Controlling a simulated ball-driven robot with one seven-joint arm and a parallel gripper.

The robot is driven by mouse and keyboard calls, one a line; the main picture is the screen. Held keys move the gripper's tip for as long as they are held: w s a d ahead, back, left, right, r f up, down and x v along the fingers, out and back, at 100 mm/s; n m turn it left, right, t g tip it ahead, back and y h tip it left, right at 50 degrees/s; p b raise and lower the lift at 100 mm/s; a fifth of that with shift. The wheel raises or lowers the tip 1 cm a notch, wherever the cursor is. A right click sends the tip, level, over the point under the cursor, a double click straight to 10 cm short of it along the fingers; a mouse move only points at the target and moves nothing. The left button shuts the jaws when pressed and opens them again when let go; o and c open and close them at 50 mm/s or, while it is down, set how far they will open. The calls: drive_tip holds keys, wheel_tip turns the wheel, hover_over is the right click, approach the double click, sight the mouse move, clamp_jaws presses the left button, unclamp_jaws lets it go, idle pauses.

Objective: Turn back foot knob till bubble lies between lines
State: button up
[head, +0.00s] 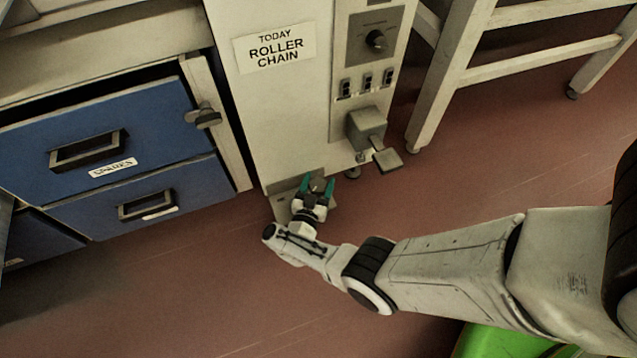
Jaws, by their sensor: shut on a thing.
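My gripper (317,182) reaches down to the foot of a pale cabinet (290,110), near floor level. Its two teal fingers are closed around a small grey knob (318,186), seen between them and partly hidden by the gripper. The knob's turn angle cannot be read. Another small dark foot (352,172) shows under the cabinet's edge to the right. I cannot make out a level, its bubble or its lines in this view.
A grey box (366,127) and small plate (387,160) jut out to the right above the floor. A pale wooden frame (440,90) stands further right. Red-brown floor (180,290) is clear in front.

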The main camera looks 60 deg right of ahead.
drive_tip(key=o, duration=1)
drive_tip(key=shift+c, duration=0.2)
drive_tip(key=shift+a, duration=0.15)
drive_tip(key=p+v, duration=0.1)
drive_tip(key=v, duration=0.9)
drive_tip(key=shift+s+a+p, duration=0.15)
drive_tip(key=shift+a+p, duration=0.15)
